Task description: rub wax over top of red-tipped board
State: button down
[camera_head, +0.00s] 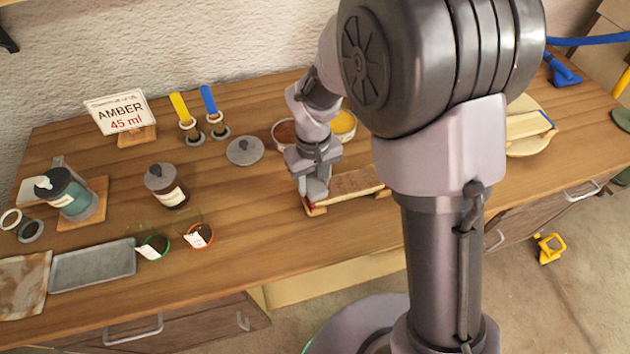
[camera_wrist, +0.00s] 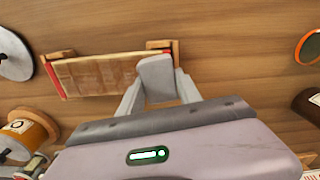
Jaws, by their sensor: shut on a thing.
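The red-tipped board (camera_head: 355,183) lies on wooden supports at the middle of the bench, with its right end behind my arm in the head view. In the wrist view the board (camera_wrist: 98,76) shows a brown grained top and red at its ends. My gripper (camera_head: 314,198) is over the board's left end in the head view. In the wrist view my gripper (camera_wrist: 158,92) is shut on a pale grey block, seemingly the wax (camera_wrist: 155,76), which overlaps the board's right end there. I cannot tell whether the block touches the top. The block is not clear in the head view.
Round tins (camera_head: 343,123) stand behind the board, and a grey lid (camera_head: 245,150) lies to the left. An orange-rimmed cup (camera_head: 199,236) and a brown bottle (camera_head: 168,186) stand further left. The bench in front of the board is clear.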

jog(key=shift+s+a, duration=0.1)
jog(key=shift+a, duration=0.25)
notch_tip(320, 180, up, 4)
jog(key=shift+f+p, duration=0.2)
jog(key=shift+p, duration=1)
notch_tip(320, 180, up, 5)
jog(key=p, duration=0.4)
jog(key=shift+f, duration=0.15)
jog(key=shift+f, duration=0.1)
